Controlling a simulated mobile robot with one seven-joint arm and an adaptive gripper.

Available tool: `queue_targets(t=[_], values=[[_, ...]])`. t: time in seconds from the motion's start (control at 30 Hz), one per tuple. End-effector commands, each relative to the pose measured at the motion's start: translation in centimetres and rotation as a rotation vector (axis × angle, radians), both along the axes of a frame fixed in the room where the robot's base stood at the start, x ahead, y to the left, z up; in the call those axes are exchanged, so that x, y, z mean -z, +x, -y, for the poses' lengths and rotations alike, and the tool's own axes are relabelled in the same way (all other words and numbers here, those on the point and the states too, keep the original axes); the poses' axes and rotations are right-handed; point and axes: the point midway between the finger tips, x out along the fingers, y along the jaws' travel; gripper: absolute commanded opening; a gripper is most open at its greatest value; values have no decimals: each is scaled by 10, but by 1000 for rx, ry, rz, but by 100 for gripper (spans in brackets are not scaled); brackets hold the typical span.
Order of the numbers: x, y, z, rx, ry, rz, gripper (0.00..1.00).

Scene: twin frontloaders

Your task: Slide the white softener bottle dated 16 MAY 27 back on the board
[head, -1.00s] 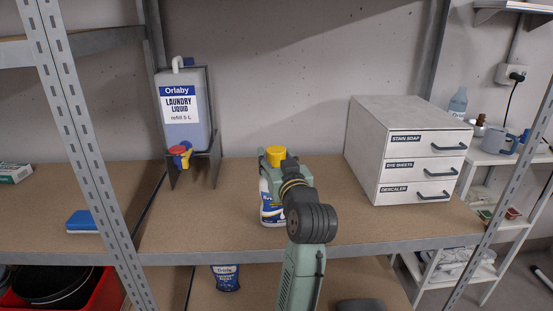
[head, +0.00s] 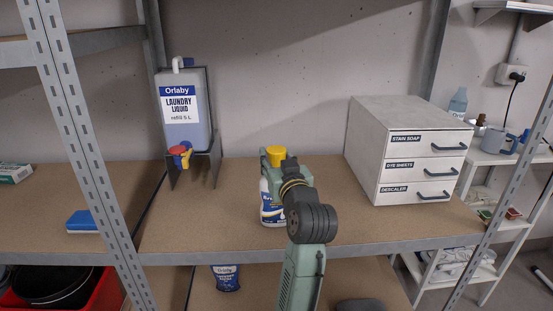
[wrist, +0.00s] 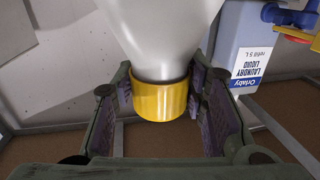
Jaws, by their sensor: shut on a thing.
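A white bottle (head: 268,206) with a yellow cap and a blue and yellow label stands upright on the brown board (head: 345,230), near the middle. My gripper (head: 277,160) is shut on it around its upper part, and my arm hides much of its right side. In the wrist view the bottle (wrist: 160,40) appears upside down, its yellow cap (wrist: 160,100) between the two fingers of my gripper (wrist: 162,92). No date on the bottle can be read.
A laundry liquid refill container (head: 184,110) on a stand is at the back left. A white drawer unit (head: 405,150) stands to the right. The board behind the bottle, up to the wall, looks clear. A metal upright (head: 95,170) is at the left.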

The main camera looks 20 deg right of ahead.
Motion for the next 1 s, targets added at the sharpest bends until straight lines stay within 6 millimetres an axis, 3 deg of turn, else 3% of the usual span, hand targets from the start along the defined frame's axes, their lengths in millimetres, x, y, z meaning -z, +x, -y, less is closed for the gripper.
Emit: queue_targets(t=[1.0], values=[[0, 44, 12, 0, 0, 0, 0]])
